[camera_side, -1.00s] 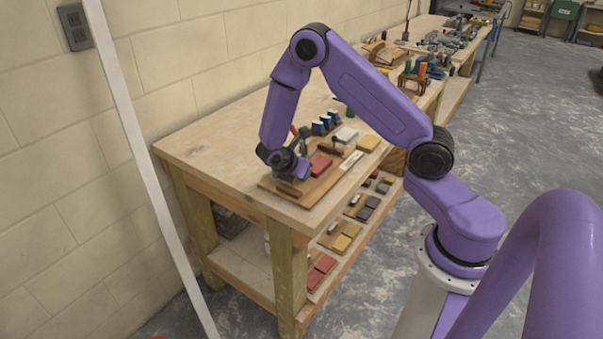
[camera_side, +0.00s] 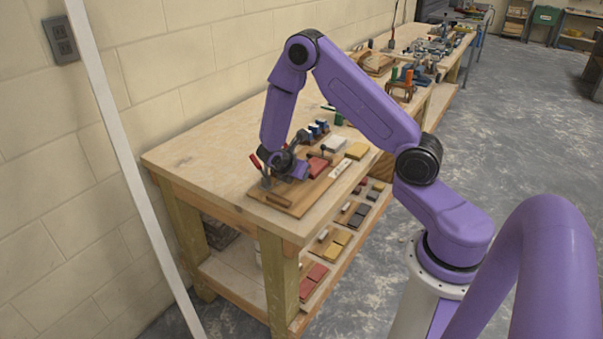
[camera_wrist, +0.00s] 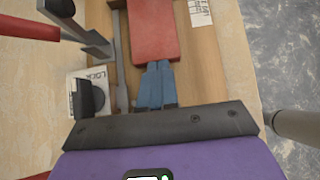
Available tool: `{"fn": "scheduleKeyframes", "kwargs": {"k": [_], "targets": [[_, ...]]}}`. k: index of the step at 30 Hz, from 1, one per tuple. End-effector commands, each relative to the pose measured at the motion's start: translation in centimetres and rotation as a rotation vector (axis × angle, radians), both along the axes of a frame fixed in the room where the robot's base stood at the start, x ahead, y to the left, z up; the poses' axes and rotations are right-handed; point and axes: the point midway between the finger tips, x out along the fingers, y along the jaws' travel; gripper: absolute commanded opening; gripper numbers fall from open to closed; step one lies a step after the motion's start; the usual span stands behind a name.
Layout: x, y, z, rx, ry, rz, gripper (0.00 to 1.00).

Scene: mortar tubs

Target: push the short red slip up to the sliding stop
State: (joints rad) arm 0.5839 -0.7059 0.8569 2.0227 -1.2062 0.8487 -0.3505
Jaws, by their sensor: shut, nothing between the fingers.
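The red slip (camera_side: 318,167) lies flat on the wooden board (camera_side: 285,208) on the bench. In the wrist view the slip (camera_wrist: 153,30) runs up out of the frame, so its far end is hidden there. My gripper (camera_side: 299,172) is low over the board at the slip's near end. In the wrist view its shut blue fingers (camera_wrist: 156,68) meet the slip's near edge, with nothing between them. A dark bar with an upright knob (camera_side: 323,150), probably the sliding stop, lies just beyond the slip; any gap is too small to judge.
A red-handled clamp (camera_side: 256,162) stands left of my gripper; its red handle (camera_wrist: 28,28) is also in the wrist view. A black knob (camera_wrist: 88,98) is left of the fingers. The bench's left side is clear.

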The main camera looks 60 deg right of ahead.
Motion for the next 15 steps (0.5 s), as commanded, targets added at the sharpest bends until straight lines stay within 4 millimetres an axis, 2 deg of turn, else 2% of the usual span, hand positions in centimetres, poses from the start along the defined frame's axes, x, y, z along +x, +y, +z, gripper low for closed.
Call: {"fn": "scheduleKeyframes", "kwargs": {"k": [7, 15], "targets": [[0.1, 4.1, 0.1, -0.001, -0.001, 0.006, 0.00], [0.2, 7.9, 4.3, 0.000, -0.006, 0.005, 0.00]]}}
